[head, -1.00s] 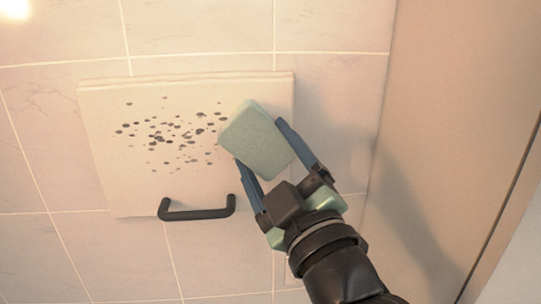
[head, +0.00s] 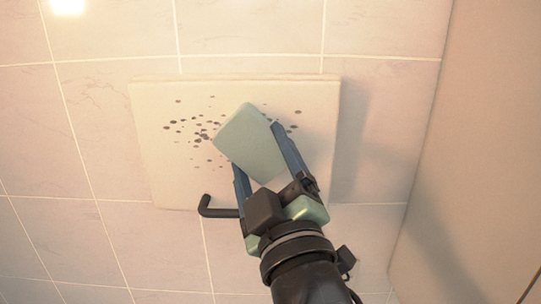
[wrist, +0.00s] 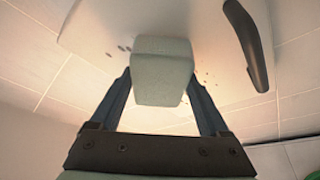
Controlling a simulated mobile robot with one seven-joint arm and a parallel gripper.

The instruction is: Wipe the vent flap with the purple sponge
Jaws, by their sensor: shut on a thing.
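The vent flap (head: 165,175) is a pale square panel on the tiled wall, with dark spots (head: 205,130) across its upper middle. My gripper (head: 256,147) is shut on a sponge (head: 248,142), which looks pale green rather than purple. The sponge is tilted in front of the flap's middle and hides some of the spots. A few spots show to its left and right. The wrist view shows the sponge (wrist: 162,70) between both fingers, with the flap (wrist: 95,22) behind it. I cannot tell whether the sponge touches the flap.
A dark bar handle (head: 217,211) is at the flap's lower edge, partly hidden by my gripper; it also shows in the wrist view (wrist: 248,45). A plain beige side wall (head: 470,160) stands to the right. Tiled wall (head: 90,120) surrounds the flap.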

